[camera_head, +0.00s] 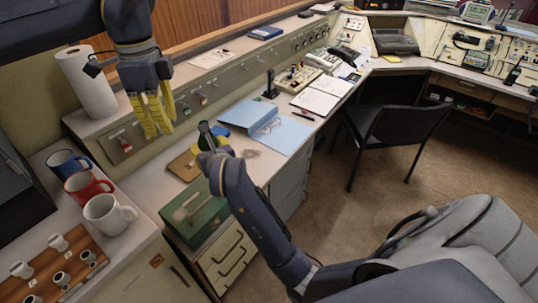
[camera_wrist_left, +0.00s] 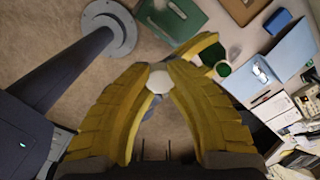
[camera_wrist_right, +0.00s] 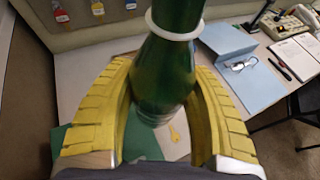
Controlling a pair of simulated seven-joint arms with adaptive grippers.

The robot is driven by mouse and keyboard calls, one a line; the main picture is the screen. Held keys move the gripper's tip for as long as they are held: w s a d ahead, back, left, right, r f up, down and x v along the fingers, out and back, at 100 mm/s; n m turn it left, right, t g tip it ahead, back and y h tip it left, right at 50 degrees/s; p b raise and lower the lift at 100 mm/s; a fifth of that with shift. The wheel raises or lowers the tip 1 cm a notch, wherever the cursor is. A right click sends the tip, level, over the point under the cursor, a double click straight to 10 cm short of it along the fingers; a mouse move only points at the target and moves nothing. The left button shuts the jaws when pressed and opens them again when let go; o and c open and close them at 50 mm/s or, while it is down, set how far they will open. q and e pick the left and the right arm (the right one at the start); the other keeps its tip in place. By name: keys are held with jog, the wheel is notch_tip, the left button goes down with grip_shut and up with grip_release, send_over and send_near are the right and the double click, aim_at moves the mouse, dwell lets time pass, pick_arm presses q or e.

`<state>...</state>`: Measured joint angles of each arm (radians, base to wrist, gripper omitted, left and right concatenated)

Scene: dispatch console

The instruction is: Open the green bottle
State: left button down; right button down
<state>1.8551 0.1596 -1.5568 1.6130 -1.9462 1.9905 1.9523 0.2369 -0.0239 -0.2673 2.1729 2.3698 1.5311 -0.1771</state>
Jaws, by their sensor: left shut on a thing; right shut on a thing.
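The green bottle (camera_wrist_right: 168,85) stands between the yellow fingers of my right gripper (camera_wrist_right: 163,72), which is shut on its body. A white ring circles its neck; its top is cut off by the right wrist view's edge. In the head view the dark green bottle (camera_head: 206,129) shows beyond my right wrist, and it also shows in the left wrist view (camera_wrist_left: 222,68). My left gripper (camera_head: 156,128) hangs to the left of and above the bottle, apart from it. In the left wrist view its fingertips are shut on a small white round thing (camera_wrist_left: 159,82), like a cap.
A green box (camera_head: 196,218) and a brown board (camera_head: 184,166) lie near the bottle. A blue folder (camera_head: 252,114) is to the right. Three mugs, including a white one (camera_head: 108,214), and a paper roll (camera_head: 88,84) stand left. A black chair (camera_head: 392,135) stands on the floor.

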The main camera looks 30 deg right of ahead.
jog(key=w+d+r+m+g+h, duration=0.1)
jog(key=w+d+m+g+h, duration=0.15)
jog(key=d, duration=0.65)
jog(key=w+d+r+m+g+h, duration=0.1)
jog(key=w+d+m+h, duration=0.25)
jog(key=d, duration=0.55)
jog(key=w+d+r+m+g+h, duration=0.1)
jog(key=w+d+m+g+h, duration=0.2)
jog(key=d, duration=0.7)
jog(key=shift+m+t, duration=0.3)
jog(key=shift+t, duration=0.25)
jog(key=f, duration=1.8)
jog(key=shift+s+a+f, duration=0.2)
jog(key=shift+s+f, duration=0.1)
jog(key=shift+f, duration=0.05)
jog(key=c, duration=0.6)
grip_release()
jog(key=shift+f, duration=0.1)
